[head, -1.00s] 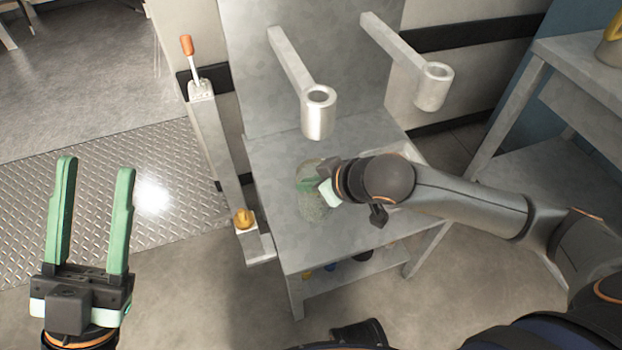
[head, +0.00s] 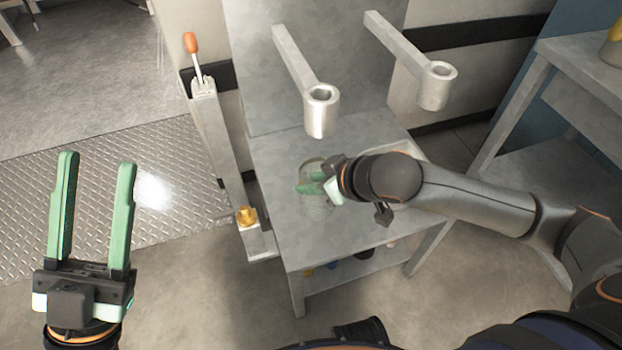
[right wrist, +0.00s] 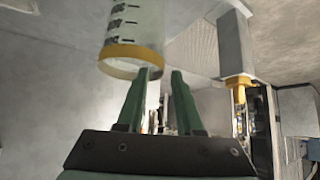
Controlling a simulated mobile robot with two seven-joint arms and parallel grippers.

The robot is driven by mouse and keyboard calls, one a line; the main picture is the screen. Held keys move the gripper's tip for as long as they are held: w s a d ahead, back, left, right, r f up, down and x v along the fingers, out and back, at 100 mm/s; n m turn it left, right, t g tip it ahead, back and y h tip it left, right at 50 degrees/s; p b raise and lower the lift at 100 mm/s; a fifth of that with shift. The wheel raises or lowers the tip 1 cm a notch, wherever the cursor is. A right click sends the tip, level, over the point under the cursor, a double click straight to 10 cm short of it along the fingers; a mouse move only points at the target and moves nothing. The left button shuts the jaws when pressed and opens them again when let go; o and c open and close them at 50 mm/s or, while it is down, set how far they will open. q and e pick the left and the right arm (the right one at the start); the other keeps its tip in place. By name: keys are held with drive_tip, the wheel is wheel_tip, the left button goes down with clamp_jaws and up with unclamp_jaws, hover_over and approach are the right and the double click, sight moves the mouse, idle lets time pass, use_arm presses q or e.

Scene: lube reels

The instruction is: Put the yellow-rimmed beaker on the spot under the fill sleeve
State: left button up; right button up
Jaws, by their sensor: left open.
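The clear beaker (head: 316,208) stands on the grey metal bench, lower in the head picture than the nearer fill sleeve (head: 319,118). I cannot tell whether it is exactly under that sleeve. The right wrist view shows its yellow rim (right wrist: 130,60) and black graduations, upside down in the picture. My right gripper (head: 308,184) is at the beaker's upper part. In the right wrist view its fingers (right wrist: 166,73) are apart with nothing between them, and the beaker is beyond the left finger's tip. My left gripper (head: 97,160) is open and empty, left of the bench.
A second sleeve (head: 436,85) sticks out on an arm at the right. A post with an orange-handled lever (head: 192,45) and a yellow knob (head: 247,216) stands at the bench's left. Another grey table (head: 580,60) is at far right. The bench front (head: 300,250) is clear.

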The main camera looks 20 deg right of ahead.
use_arm(q)
drive_tip(key=shift+m, duration=0.4)
drive_tip(key=r+p, duration=0.1)
drive_tip(key=r, duration=0.1)
drive_tip(key=r+p, duration=0.1)
drive_tip(key=p, duration=0.1)
drive_tip(key=r+p, duration=0.2)
drive_tip(key=shift+s+a+r, duration=0.1)
drive_tip(key=shift+a+r, duration=0.2)
drive_tip(key=shift+r, duration=0.05)
use_arm(e)
drive_tip(key=v, duration=1.1)
drive_tip(key=shift+s, duration=0.1)
